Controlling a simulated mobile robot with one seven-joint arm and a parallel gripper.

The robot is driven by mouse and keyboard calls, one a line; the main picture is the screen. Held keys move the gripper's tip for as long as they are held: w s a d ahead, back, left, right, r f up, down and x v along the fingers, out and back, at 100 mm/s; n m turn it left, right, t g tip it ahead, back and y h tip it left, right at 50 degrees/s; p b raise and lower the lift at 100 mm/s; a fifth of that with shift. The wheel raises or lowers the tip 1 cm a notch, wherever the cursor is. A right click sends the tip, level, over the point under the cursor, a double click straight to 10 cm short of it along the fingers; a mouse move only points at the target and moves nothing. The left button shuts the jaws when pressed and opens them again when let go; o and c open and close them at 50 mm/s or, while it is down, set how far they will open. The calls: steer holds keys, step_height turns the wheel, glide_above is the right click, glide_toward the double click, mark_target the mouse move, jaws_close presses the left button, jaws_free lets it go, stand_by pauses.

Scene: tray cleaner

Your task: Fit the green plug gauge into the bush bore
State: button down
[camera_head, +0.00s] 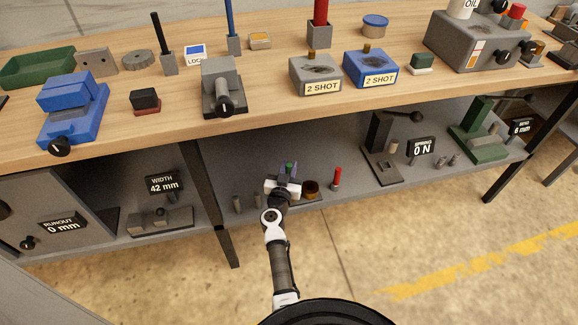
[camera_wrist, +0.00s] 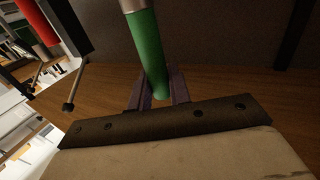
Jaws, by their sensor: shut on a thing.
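My gripper (camera_head: 289,172) is over the lower shelf in the head view, shut on the green plug gauge (camera_wrist: 149,50). In the wrist view the gauge stands between the two purple-grey fingers (camera_wrist: 158,92), with its green handle in the grip and a metal end at the top edge of the picture. In the head view only a small green part of the gauge shows. A bronze-brown bush (camera_head: 311,187) with a dark top sits on the shelf just right of my gripper. The gauge looks apart from it. The inside of the bore is too small to make out.
A red plug gauge (camera_head: 336,178) stands right of the bush. Small grey pins (camera_head: 237,203) stand left of my gripper. A dark stand (camera_head: 382,150) is farther right. The workbench top (camera_head: 290,113) overhangs the shelf, and a dark table leg (camera_head: 215,205) is at the left.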

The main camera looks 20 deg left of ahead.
steer(key=shift+f+b, duration=0.4)
steer(key=shift+f, duration=0.4)
steer(key=shift+p, duration=1.05)
stand_by(1.1)
steer(key=shift+f+b, duration=1.8)
steer(key=shift+f, duration=0.7)
steer(key=c, duration=1.2)
jaws_free()
steer(key=shift+s, duration=0.1)
